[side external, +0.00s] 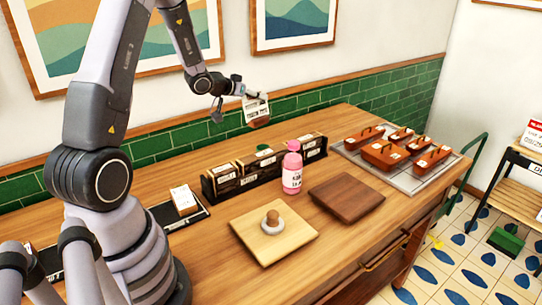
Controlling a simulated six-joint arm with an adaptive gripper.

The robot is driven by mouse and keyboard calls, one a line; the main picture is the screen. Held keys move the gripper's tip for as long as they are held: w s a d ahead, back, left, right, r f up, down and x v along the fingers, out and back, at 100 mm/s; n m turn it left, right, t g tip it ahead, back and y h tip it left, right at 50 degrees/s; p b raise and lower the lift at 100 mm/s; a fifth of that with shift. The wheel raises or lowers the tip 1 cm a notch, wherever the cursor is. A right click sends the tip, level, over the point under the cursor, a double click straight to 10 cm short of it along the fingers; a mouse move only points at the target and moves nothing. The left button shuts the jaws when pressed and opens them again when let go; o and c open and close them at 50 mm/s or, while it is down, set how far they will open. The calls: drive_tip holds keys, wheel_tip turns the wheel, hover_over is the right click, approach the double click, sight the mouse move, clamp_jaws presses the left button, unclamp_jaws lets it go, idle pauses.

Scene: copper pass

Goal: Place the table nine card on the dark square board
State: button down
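The dark square board (347,198) lies flat on the wooden counter, right of the middle, with nothing on it. A white card with a reddish-brown lower part (257,110) is in the air at my gripper (232,100), in front of the green tiled wall and above the black boxes. My gripper appears shut on this card, though the contact is small and partly hidden. The print on the card is too small to read, so I cannot tell its table number. The gripper is behind and left of the dark board, well above the counter.
A pink bottle (292,168) stands between the dark board and a row of black labelled boxes (233,180). A pale board (248,237) with a round knob is front left. Several brown lidded boxes (384,155) sit on a grey tray (402,183). A white-and-tan block (184,200) is at left.

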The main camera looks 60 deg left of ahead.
drive_tip(key=w+d+m+h, duration=0.2)
drive_tip(key=w+d, duration=0.1)
drive_tip(key=d, duration=1.9)
hover_over(349, 189)
drive_tip(key=shift+a+f, duration=0.1)
drive_tip(key=shift+f, duration=9.25)
